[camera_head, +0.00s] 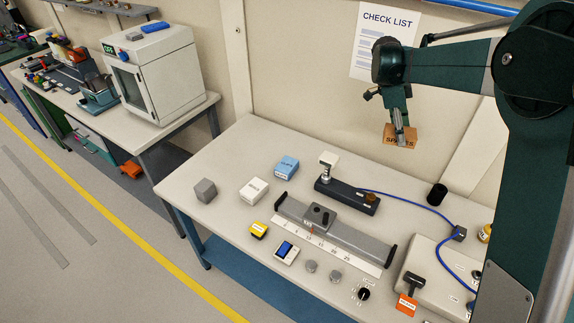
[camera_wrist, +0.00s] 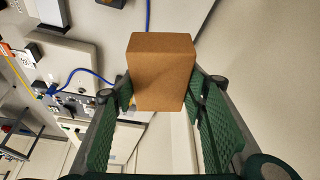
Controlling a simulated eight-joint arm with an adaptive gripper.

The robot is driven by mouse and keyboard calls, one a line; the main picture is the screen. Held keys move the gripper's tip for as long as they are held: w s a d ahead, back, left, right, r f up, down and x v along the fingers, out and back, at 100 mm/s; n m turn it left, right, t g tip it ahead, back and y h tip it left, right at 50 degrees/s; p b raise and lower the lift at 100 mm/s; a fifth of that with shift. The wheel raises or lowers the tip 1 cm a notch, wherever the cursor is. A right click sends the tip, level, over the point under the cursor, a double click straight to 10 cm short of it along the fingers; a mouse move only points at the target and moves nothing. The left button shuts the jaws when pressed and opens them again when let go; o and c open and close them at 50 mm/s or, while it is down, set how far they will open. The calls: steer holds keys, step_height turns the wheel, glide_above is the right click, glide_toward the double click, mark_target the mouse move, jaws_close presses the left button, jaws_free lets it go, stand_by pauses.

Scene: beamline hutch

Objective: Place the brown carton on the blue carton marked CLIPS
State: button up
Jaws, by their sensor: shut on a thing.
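The brown carton (camera_head: 400,141) is held in my gripper (camera_head: 402,128), high above the back right of the bench in the head view. In the wrist view the brown carton (camera_wrist: 162,72) sits between the two green fingers of my gripper (camera_wrist: 160,98). The fingers are shut on its sides. A blue carton (camera_head: 286,167) stands on the bench, well below and to the left of my gripper. Its marking is too small to read, and its top is bare. The blue carton does not show in the wrist view.
A white carton (camera_head: 254,190) and a grey cube (camera_head: 205,190) stand left of the blue carton. A dark stand with a white head (camera_head: 329,160) is close on its right. A grey rail (camera_head: 335,233), a yellow item (camera_head: 258,229) and a blue cable (camera_head: 408,203) lie nearby. The bench's back left is clear.

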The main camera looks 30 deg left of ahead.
steer(key=s+a+n+t+y, duration=0.15)
steer(key=a+n, duration=0.25)
steer(key=a, duration=0.6)
steer(key=s+a+n+t, duration=0.1)
steer(key=s+a+n, duration=0.2)
steer(key=a, duration=0.7)
steer(key=n+y+p, duration=0.2)
steer(key=n+y, duration=0.1)
steer(key=n, duration=0.5)
glide_above(289, 162)
steer(key=s, duration=0.2)
step_height(289, 162, down, 9)
steer(key=shift+w+f+t, duration=0.1)
steer(key=shift+f+t, duration=0.35)
steer(key=shift+f, duration=0.45)
steer(key=shift+f, duration=0.1)
steer(key=shift+f+b, duration=0.4)
steer(key=shift+f, duration=2.65)
steer(key=shift+f, duration=0.1)
steer(key=shift+f, duration=1.75)
steer(key=shift+f, duration=0.2)
